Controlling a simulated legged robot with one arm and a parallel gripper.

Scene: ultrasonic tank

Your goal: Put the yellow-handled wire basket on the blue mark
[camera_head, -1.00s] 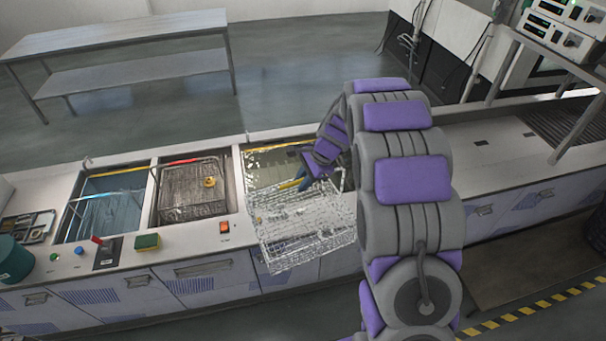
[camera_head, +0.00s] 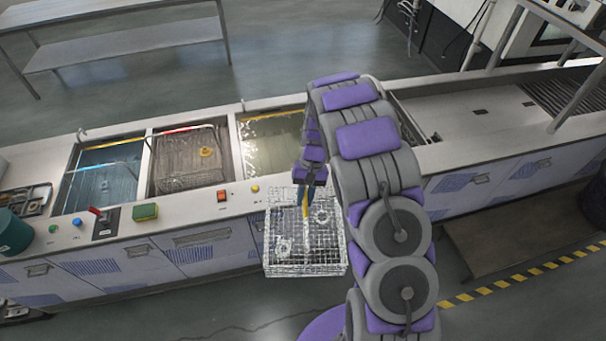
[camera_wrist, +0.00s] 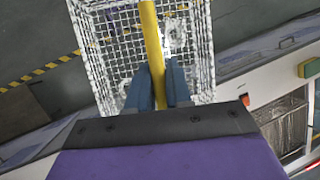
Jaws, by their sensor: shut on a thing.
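The yellow-handled wire basket (camera_head: 305,255) hangs in front of the counter's edge, with shiny metal pieces visible inside it. Its yellow handle bar (camera_head: 306,212) also shows in the wrist view (camera_wrist: 151,35). My gripper (camera_head: 306,196) is shut on this handle from above. In the wrist view, the blue fingers of my gripper (camera_wrist: 157,80) lie on either side of the yellow bar, with the basket mesh (camera_wrist: 103,45) beyond. No blue mark can be made out in either view.
The counter's right top (camera_head: 465,135) is mostly bare.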

